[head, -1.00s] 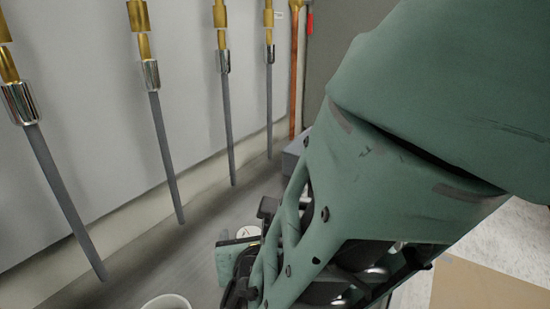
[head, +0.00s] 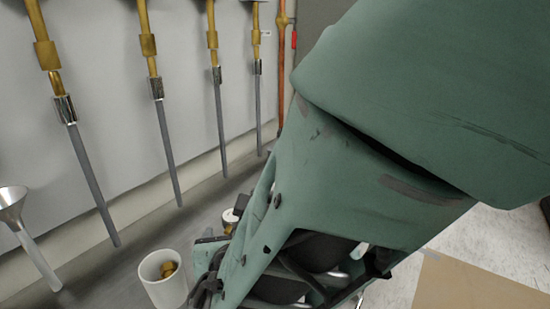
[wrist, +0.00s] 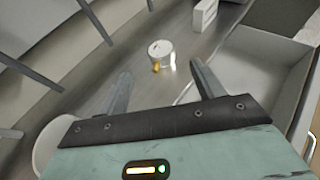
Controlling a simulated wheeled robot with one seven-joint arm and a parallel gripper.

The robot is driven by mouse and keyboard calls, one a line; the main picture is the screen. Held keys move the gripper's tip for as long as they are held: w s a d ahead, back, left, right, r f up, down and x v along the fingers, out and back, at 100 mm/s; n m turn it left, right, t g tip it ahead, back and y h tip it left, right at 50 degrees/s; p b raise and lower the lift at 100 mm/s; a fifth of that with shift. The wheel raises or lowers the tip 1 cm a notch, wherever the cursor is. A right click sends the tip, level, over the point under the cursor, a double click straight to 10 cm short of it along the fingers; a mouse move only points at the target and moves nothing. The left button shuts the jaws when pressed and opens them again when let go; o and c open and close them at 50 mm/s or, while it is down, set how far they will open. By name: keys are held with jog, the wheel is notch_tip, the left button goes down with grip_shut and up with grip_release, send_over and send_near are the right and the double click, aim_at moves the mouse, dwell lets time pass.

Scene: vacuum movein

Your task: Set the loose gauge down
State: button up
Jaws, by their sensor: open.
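The loose gauge (wrist: 160,48), a small round white-faced piece with a brass stem, rests on the grey bench surface in the wrist view. It lies a little beyond the two fingers of my gripper (wrist: 160,70), which are spread apart with nothing between them. In the head view the gauge (head: 230,215) shows partly beside my arm, its lower part hidden. My gripper is mostly covered by my green arm there.
Several brass fittings with grey tubes (head: 170,150) hang along the back wall. A white cup (head: 163,285) with brass pieces and a metal funnel (head: 13,208) stand at left. A grey open drawer or tray (wrist: 250,85) lies right of my gripper. A small white box (wrist: 205,14) stands beyond.

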jog(key=d+m+g+h, duration=0.2)
jog(key=d+m, duration=0.2)
jog(key=d, duration=0.2)
jog(key=s+d+m+g+h, duration=0.1)
jog(key=d+m+h, duration=0.1)
jog(key=d+m, duration=0.2)
jog(key=s+d+m+g+h, duration=0.1)
jog(key=d+m+g+h, duration=0.1)
jog(key=d+m, duration=0.3)
jog(key=shift+s+d+f+g, duration=0.1)
jog(key=shift+s+d+g, duration=0.05)
jog(key=shift+d, duration=0.65)
jog(key=shift+s+d+g, duration=0.1)
jog(key=shift+d+g, duration=0.05)
jog(key=shift+d, duration=0.65)
jog(key=s+d+m+g+y, duration=0.1)
jog(key=s+d+m+g, duration=0.1)
jog(key=s+m, duration=0.5)
jog(key=s+d+r+m+g+y, duration=0.1)
jog(key=s+m+g, duration=0.4)
jog(key=m, duration=0.6)
jog(key=shift+s+d+g+y, duration=0.3)
jog(key=shift+s+d+y, duration=0.55)
jog(key=shift+d, duration=0.25)
jog(key=shift+r, duration=0.1)
notch_tip(320, 180, up, 8)
jog(key=p, duration=0.8)
